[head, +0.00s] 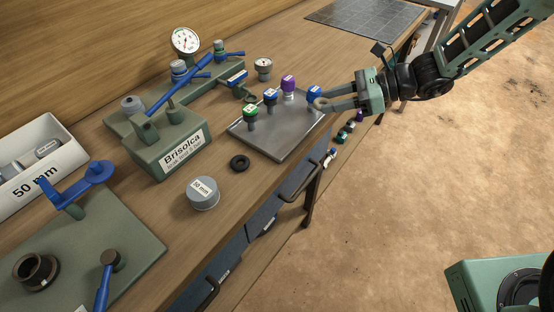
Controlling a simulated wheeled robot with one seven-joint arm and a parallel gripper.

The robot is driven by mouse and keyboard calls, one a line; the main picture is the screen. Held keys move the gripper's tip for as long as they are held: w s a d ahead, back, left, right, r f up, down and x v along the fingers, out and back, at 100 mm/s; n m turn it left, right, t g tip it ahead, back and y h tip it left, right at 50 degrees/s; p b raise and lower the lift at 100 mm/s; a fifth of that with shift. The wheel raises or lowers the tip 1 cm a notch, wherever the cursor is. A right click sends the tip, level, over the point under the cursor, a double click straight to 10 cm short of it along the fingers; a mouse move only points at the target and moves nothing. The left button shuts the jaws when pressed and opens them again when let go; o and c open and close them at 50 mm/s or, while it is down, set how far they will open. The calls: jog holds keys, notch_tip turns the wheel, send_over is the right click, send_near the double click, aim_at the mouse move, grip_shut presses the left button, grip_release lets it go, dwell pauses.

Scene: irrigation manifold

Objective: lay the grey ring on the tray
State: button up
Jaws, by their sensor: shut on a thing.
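The grey ring (319,102) is at the tips of my gripper (325,104), which is shut on it. My gripper reaches in from the right, at the right edge of the tray. The tray (282,145) is a flat metal plate on the bench. The ring appears to be held above the tray's far right part, close to a blue-capped piece (314,94); I cannot tell the exact height or whether they touch. The fingers partly hide that corner of the tray.
Green (250,110), blue (270,96) and purple (288,83) capped pieces stand along the tray's far side. Its near part is bare. A black ring (240,162) and a grey "50 mm" cap (203,193) lie on the bench (225,225) in front of the green Brisolca block (182,150).

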aim_at(288, 142)
jog(key=s+a+r+n+g+b, duration=0.2)
jog(key=s+a+n+g+b, duration=0.1)
jog(key=a, duration=0.7)
jog(key=f, duration=0.9)
jog(key=shift+s+a+f, duration=0.15)
jog(key=shift+s+a, duration=0.1)
jog(key=shift+s, duration=0.05)
jog(key=shift+f, duration=0.1)
